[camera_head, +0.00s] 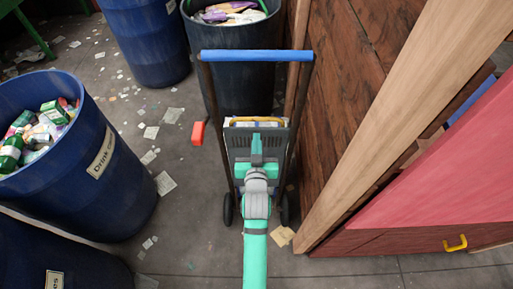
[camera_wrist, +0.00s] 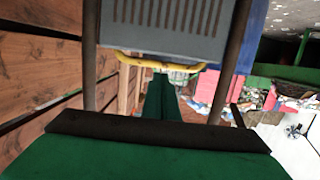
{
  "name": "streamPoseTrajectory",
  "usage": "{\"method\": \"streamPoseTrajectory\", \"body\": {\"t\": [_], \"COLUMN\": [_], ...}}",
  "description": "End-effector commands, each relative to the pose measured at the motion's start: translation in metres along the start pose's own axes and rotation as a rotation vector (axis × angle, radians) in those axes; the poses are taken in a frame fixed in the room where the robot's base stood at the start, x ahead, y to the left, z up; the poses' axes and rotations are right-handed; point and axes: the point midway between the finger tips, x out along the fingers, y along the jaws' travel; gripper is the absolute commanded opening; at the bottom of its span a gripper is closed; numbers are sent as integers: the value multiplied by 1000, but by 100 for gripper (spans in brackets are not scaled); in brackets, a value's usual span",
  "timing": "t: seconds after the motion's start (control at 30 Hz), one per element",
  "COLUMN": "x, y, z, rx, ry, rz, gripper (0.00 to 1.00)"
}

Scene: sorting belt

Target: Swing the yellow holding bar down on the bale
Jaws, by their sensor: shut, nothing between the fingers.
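The yellow holding bar (camera_head: 258,120) shows at the top of a grey slotted plate, on a hand truck with a blue handle (camera_head: 257,56). In the wrist view the yellow bar (camera_wrist: 160,64) runs along the edge of the grey plate (camera_wrist: 180,30), between the dark uprights. My gripper (camera_head: 257,140) is shut and empty over the grey plate, just short of the bar in the head view. In the wrist view its green fingers (camera_wrist: 163,85) point toward the bar; I cannot tell whether they touch it. Pale material borders the bar; I cannot make out the bale clearly.
A wooden wall (camera_head: 345,90) stands close on the right, with a red panel (camera_head: 450,160) beyond. Blue barrels stand left (camera_head: 80,165) and at the back (camera_head: 150,40). A dark bin (camera_head: 240,85) is behind the hand truck. A red block (camera_head: 198,133) is left of it.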

Motion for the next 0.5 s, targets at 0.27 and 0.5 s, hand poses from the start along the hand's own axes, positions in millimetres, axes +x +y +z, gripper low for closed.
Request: {"method": "streamPoseTrajectory", "body": {"t": [0.27, 0.5], "x": [48, 70], "y": [0, 1], "z": [-1, -1], "rx": [-2, -1], "ry": [1, 1], "rz": [1, 1], "gripper": [0, 0]}}
